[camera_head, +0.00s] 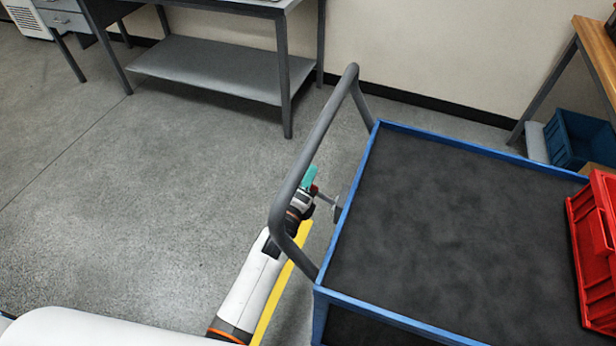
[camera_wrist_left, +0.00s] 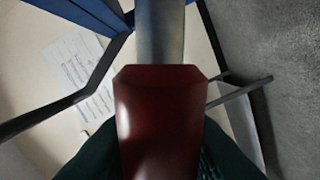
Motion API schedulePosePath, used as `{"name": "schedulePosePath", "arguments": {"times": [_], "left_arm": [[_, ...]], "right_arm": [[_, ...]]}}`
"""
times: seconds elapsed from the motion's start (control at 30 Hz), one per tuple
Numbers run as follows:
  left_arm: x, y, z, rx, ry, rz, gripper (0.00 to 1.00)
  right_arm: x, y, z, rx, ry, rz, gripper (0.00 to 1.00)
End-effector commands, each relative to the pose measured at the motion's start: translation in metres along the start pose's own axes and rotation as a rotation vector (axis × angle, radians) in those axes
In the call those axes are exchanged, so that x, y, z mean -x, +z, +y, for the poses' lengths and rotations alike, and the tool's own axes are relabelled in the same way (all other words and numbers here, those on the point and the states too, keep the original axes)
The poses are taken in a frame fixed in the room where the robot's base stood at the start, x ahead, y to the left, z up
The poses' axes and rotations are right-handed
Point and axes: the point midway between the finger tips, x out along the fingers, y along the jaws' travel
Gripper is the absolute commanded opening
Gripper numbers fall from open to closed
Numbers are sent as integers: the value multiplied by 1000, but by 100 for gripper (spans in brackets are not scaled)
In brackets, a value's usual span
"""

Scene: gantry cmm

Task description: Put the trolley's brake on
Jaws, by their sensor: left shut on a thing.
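The trolley (camera_head: 354,224) has a blue frame, a dark top mat and a grey tubular push handle (camera_head: 313,137) at its left end. A brake lever with a red grip (camera_head: 314,189) sticks out from a grey bracket on that end, below the handle. My left gripper (camera_head: 309,180), with teal fingers, is shut on the red grip; the handle partly hides my wrist. In the left wrist view the red grip (camera_wrist_left: 160,120) sits between the dark fingers, with its grey rod (camera_wrist_left: 160,35) running away from it. My right gripper is not in view.
A red crate (camera_head: 592,250) stands on the trolley's right side. A grey bench with a lower shelf (camera_head: 215,70) stands at the back left. A blue bin (camera_head: 580,140) is under a wooden table at the right. Yellow floor tape (camera_head: 283,285) runs beside my arm. The floor at left is clear.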

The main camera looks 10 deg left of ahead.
Motion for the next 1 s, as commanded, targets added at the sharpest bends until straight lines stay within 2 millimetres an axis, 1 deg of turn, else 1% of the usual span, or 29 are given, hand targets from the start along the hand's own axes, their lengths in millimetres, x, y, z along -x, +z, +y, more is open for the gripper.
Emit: {"name": "schedulePosePath", "arguments": {"times": [0.17,0.47,0.7,1.0], "left_arm": [[0,2,-13,104,-2,-1,0],[0,8,-38,372,-2,0,0],[0,18,-57,596,-3,0,0],[0,32,-73,823,-4,0,0]], "right_arm": [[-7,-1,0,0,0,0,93],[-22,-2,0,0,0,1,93],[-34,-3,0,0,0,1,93],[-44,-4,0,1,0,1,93]]}}
